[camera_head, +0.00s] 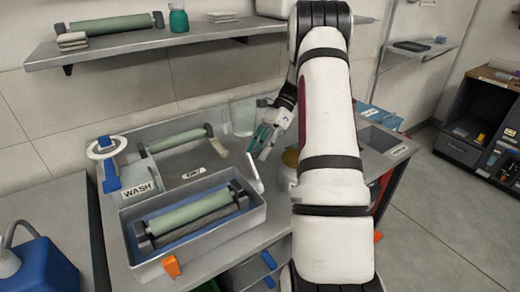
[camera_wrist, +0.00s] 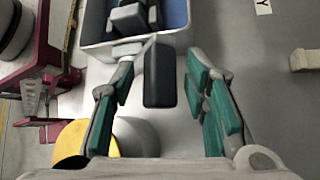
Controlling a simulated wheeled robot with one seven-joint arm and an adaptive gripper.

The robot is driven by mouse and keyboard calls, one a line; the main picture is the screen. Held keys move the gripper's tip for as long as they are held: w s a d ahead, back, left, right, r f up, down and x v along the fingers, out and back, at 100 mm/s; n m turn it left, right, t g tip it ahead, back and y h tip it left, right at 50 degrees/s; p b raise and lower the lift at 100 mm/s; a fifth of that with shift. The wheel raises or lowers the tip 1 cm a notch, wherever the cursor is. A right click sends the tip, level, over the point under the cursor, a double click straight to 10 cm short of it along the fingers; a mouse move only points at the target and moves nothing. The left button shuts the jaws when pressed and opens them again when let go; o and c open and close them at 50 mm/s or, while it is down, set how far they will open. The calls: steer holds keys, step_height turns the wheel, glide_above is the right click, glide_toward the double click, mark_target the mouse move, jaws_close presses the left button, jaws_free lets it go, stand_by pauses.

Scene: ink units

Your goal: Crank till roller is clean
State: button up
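The wash tray (camera_head: 140,271) is a grey open box with blue inside, standing by the WASH label (camera_head: 139,190). A green roller (camera_head: 188,212) lies across it, with a darker grey bar in front. I cannot tell any dirt on the green surface. A pale crank arm (camera_head: 254,172) rises at the tray's right end. In the wrist view, a dark crank handle (camera_wrist: 159,76) sticks out from the tray wall (camera_wrist: 98,40). My gripper (camera_wrist: 162,88) is open, with teal finger pads on both sides of the handle and gaps beside it. My gripper also shows in the head view (camera_head: 264,138).
Behind the tray, another green roller (camera_head: 177,141) sits by the DRY label (camera_head: 194,173). A white tape-like ring (camera_head: 107,147) stands at left and a clear container (camera_head: 243,117) behind. A yellow-topped round thing (camera_wrist: 72,146) is close to my left finger.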

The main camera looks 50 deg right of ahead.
steer(key=v, duration=1.2)
steer(key=shift+r, duration=0.1)
stand_by(0.9)
steer(key=a+r+n+h, duration=0.2)
steer(key=a+r+n, duration=0.1)
steer(key=a+r, duration=0.4)
steer(key=a+r+n+h, duration=0.2)
steer(key=a+r+n, duration=0.15)
steer(key=a, duration=0.55)
steer(key=s+a+r+n+h, duration=0.2)
steer(key=s+a+n, duration=0.1)
steer(key=a, duration=0.3)
steer(key=s+a+r+n+h, duration=0.1)
steer(key=s+a+r+n, duration=0.25)
steer(key=a, duration=0.35)
steer(key=s+a+f+n+t+h, duration=0.1)
steer(key=s+a+f+n+t, duration=0.1)
steer(key=s, duration=0.5)
steer(key=s+a+f+n+t+h+p, duration=0.1)
steer(key=s+a+f+n+t, duration=0.1)
steer(key=s+a+f+n, duration=0.2)
steer(key=s+a+n, duration=0.2)
steer(key=s+n, duration=0.1)
steer(key=shift+a+t+h, duration=0.25)
steer(key=shift+t+h, duration=0.05)
steer(key=shift+t, duration=0.1)
